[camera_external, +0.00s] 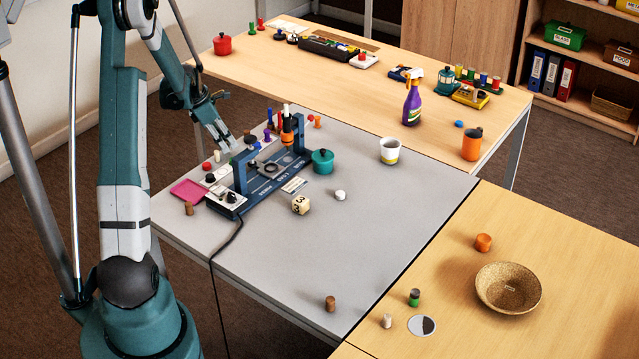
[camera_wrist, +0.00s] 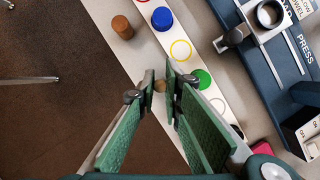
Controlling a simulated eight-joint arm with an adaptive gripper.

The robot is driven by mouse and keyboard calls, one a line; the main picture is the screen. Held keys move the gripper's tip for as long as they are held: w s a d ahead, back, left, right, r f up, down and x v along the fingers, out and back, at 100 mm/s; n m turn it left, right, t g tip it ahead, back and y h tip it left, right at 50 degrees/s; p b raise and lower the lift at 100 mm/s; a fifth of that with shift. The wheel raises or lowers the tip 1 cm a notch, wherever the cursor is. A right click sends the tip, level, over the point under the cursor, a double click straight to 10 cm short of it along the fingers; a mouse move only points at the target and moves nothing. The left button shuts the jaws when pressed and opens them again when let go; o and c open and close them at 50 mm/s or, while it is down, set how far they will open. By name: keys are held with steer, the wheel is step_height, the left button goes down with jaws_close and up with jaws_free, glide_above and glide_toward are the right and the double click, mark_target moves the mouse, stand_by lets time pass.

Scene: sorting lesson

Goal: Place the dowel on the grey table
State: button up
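My gripper (camera_wrist: 159,80) points down over the far left edge of the grey table (camera_external: 385,215). In the wrist view its green-padded fingers come close together at the tips. A small tan piece, which looks like the end of the dowel (camera_wrist: 160,87), fills the narrow gap between them. The fingers hide most of it. In the outside view my gripper (camera_external: 228,142) is above the row of coloured pieces, left of the blue press fixture (camera_external: 262,180). The held piece cannot be made out there.
Close by are a white strip (camera_wrist: 190,72) with a blue disc (camera_wrist: 162,18) and a green disc (camera_wrist: 202,79), and a brown cylinder (camera_wrist: 122,27). The table's front middle is clear.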

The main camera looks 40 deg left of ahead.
steer(key=shift+f, duration=0.45)
steer(key=shift+f, duration=0.1)
steer(key=o, duration=0.6)
steer(key=p+v, duration=0.3)
steer(key=v, duration=0.9)
steer(key=shift+d, duration=0.1)
stand_by(0.7)
